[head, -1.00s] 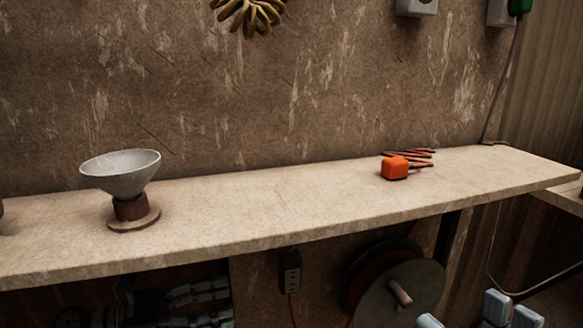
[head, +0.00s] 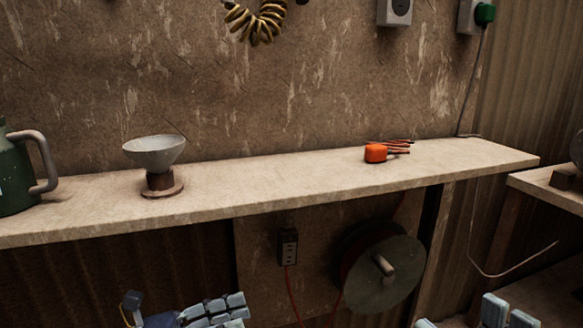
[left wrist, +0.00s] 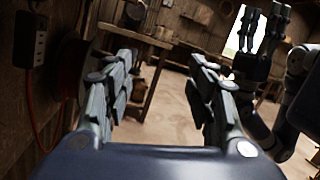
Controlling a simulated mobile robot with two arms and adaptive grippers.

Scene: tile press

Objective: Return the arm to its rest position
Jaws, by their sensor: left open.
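My left gripper (head: 178,308) is low at the bottom edge of the head view, below the front edge of the shelf and clear of it. In the left wrist view, its two fingers (left wrist: 160,85) stand apart with nothing between them. My right gripper (left wrist: 263,30) shows at the upper right of the left wrist view, its fingers spread and empty. In the head view only its fingertips (head: 480,315) show at the bottom right.
Another bench (head: 550,190) stands at right.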

